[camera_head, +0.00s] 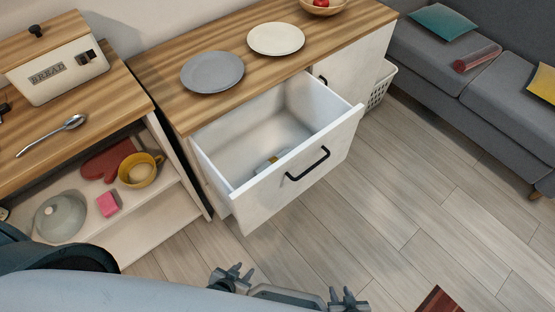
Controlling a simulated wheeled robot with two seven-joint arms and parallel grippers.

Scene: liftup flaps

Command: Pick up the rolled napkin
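A small white roll with a yellow band (268,163), which looks like the rolled napkin, lies on the floor of the open drawer (236,128). The drawer front hides part of it. My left gripper (289,287) is at the bottom edge of the head view, below and in front of the drawer. Its two fingers stand wide apart with nothing visible between them. It is clear of the roll. My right gripper is not in view.
The drawer front with its black handle (307,164) stands out from the cabinet. Plates (212,72) lie on the countertop above. An open shelf at left holds a yellow mug (140,170) and a lidded dish (59,217). The floor (400,200) at right is mostly clear.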

